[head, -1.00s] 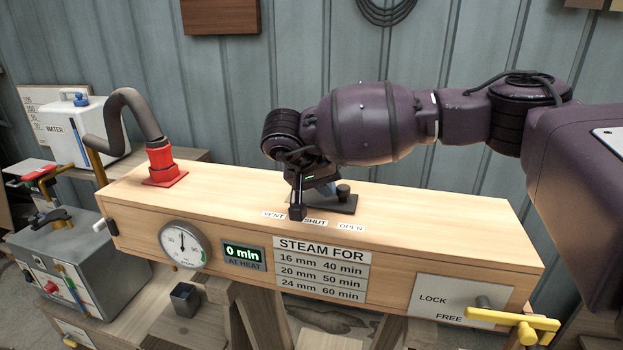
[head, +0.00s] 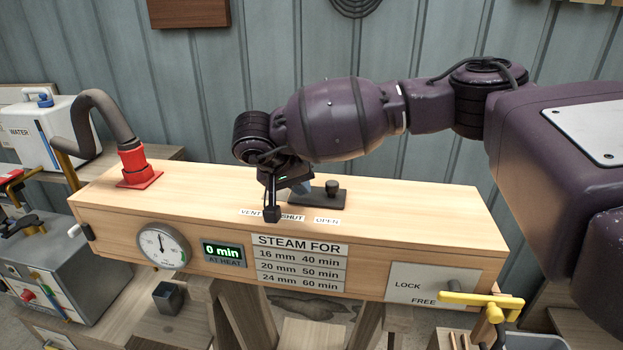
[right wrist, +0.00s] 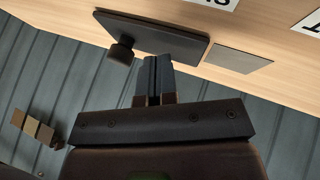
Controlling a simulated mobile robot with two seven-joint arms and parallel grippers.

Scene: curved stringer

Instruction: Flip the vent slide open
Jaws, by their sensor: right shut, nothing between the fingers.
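The vent slide is a dark flat plate (head: 322,200) with a round black knob (head: 332,187), on top of the long wooden steam box (head: 420,200). The knob stands behind the OPEN label (head: 327,221). My right gripper (head: 271,213) is shut and empty, pointing down left of the slide, near the VENT label (head: 251,212) and the SHUT label (head: 292,217). In the right wrist view its fingers (right wrist: 155,75) overlap the near edge of the slide (right wrist: 165,35); I cannot tell if they touch. A flat grey patch (right wrist: 240,60) lies bare beside the plate. My left gripper is out of view.
A red fitting (head: 138,165) with a bent hose rises from the box's left end. A gauge (head: 163,245), a lit display (head: 223,252) and a yellow handle (head: 480,300) are on its front. The top right of the box is clear.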

